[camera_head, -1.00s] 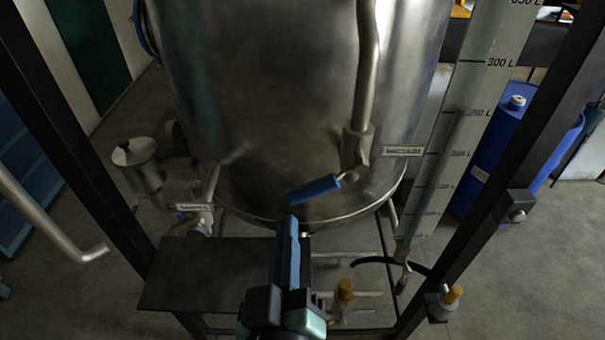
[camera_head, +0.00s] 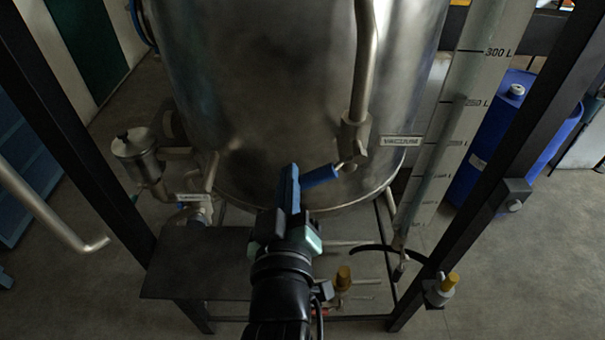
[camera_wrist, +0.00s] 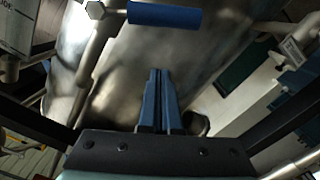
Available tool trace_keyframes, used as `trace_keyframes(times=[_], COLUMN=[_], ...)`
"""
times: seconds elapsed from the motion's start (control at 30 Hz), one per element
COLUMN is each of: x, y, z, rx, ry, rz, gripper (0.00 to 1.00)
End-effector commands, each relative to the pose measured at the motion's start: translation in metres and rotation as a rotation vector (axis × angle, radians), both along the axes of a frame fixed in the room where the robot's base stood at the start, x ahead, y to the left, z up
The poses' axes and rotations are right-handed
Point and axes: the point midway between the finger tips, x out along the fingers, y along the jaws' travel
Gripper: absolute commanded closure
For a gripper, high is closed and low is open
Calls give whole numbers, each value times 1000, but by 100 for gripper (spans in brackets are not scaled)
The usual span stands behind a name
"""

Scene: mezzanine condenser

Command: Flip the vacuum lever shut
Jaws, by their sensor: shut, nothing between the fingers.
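The vacuum lever has a blue handle (camera_head: 321,175) on a metal valve at the foot of a vertical pipe (camera_head: 362,110), in front of the steel tank. The handle points left and slightly down from the valve. A label reading VACUUM (camera_head: 401,141) is to its right. In the wrist view the blue handle (camera_wrist: 165,14) lies across the top, beyond the fingertips. My gripper (camera_head: 290,170) is shut and empty, its blue fingers pointing up at the left end of the handle. In the head view they overlap the handle's end; whether they touch it I cannot tell.
The steel tank (camera_head: 270,90) stands close behind the lever. Dark frame posts stand left and right (camera_head: 500,165). A dark plate (camera_head: 190,265) lies below left. A graduated column (camera_head: 450,130) and blue drum (camera_head: 520,125) are at right; yellow-handled valves (camera_head: 343,278) are low.

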Motion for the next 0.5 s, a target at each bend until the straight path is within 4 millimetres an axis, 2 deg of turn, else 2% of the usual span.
trace_keyframes(times=[0.07,0.13,0.3,0.5], x=[15,23,26,27], y=[-1,-3,-15,-20], z=[4,-2,-24,-35], rx=[0,0,0,0], ry=[0,3,4,1], rz=[-1,-2,-1,-1], gripper=[100,100,100,100])
